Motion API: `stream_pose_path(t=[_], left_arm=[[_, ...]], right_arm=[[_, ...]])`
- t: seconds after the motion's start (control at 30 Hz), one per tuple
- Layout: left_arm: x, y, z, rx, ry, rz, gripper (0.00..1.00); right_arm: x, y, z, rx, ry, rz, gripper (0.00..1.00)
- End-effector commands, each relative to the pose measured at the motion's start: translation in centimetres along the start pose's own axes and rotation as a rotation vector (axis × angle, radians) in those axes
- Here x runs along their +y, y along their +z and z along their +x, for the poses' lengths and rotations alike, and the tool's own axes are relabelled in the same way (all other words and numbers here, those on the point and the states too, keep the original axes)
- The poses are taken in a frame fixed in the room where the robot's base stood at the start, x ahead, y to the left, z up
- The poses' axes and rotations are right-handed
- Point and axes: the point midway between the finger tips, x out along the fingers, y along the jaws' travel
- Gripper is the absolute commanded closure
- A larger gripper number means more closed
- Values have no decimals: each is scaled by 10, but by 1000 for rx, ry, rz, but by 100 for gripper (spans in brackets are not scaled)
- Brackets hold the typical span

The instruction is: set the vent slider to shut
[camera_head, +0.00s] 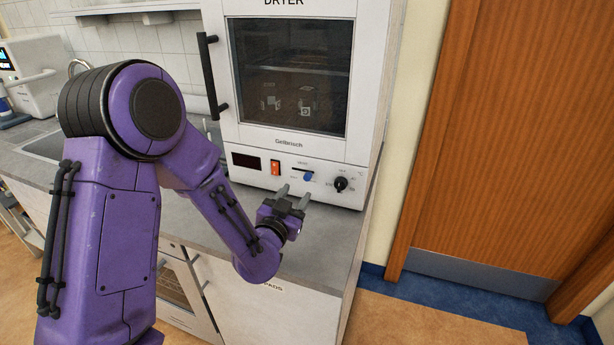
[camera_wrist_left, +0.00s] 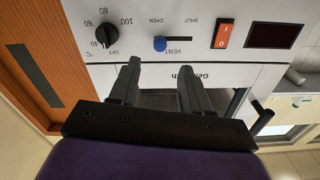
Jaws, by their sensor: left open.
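The vent slider is a blue knob (camera_head: 308,176) in a short slot on the white dryer's (camera_head: 350,190) lower panel. In the left wrist view, which is upside down, the blue knob (camera_wrist_left: 160,44) sits at the slot's end by the word OPEN. The SHUT label (camera_wrist_left: 196,20) is at the other end, which is the left end in the head view. My left gripper (camera_head: 294,196) is open and empty, just in front of the panel. Its two fingers (camera_wrist_left: 158,68) point at the panel, with the knob beyond the tips and apparently untouched. My right gripper is out of view.
A red rocker switch (camera_head: 276,167) and a dark display are left of the slider in the head view. A black dial (camera_head: 341,184) is to its right. The grey counter (camera_head: 325,240) in front of the dryer is clear. A wooden door (camera_head: 510,130) stands at right.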

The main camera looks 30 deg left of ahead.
Motion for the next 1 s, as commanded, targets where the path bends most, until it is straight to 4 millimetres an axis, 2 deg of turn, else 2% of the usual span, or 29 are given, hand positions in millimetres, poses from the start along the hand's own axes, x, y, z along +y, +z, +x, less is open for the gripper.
stream_pose_path(t=[0.1, 0.3, 0.43, 0.67, 0.77, 0.8, 0.83, 1.0], left_arm=[[-1, -3, 28, -1, -1, -1, 53], [-1, -2, 63, 0, -1, 0, 53], [-1, -1, 72, 0, -1, 0, 53], [-1, 0, 73, 0, -1, 0, 53], [-1, 0, 73, 0, -1, 0, 82], [-1, 0, 73, 0, -1, 0, 95], [-1, 0, 73, 0, 0, 0, 100], [-1, 0, 74, 1, 3, 0, 100]], right_arm=[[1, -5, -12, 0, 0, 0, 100], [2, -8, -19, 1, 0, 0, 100], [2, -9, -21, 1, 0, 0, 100], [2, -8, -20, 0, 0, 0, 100], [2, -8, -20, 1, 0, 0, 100], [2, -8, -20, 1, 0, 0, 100], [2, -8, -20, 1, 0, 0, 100], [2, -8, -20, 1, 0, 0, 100]])
